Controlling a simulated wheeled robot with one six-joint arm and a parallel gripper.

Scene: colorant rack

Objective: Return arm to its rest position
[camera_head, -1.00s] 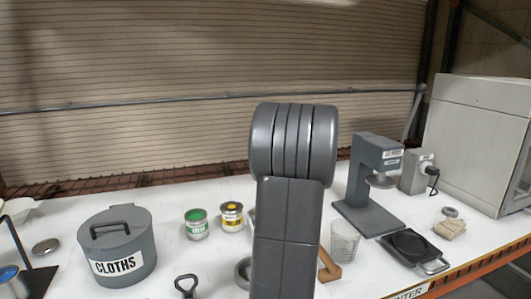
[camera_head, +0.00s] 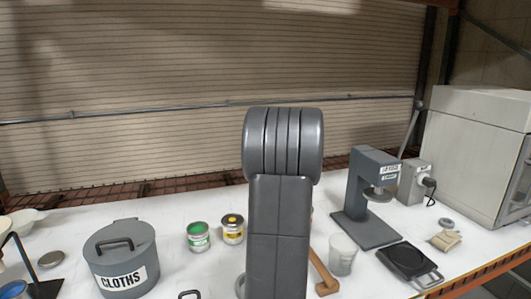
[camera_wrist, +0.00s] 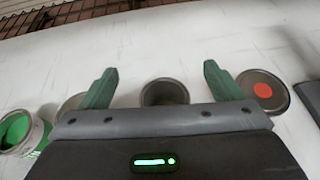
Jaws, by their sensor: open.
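My gripper (camera_wrist: 161,76) shows in the wrist view with two green fingers spread wide apart. It is open, and nothing is clamped between the fingers.
The white table (camera_head: 190,272) holds a grey CLOTHS bin (camera_head: 122,262), a green-topped can (camera_head: 198,238), a yellow-topped can (camera_head: 232,230), a clear cup (camera_head: 342,254) and a grey press stand (camera_head: 362,205). A large grey cabinet (camera_head: 470,150) stands at right.

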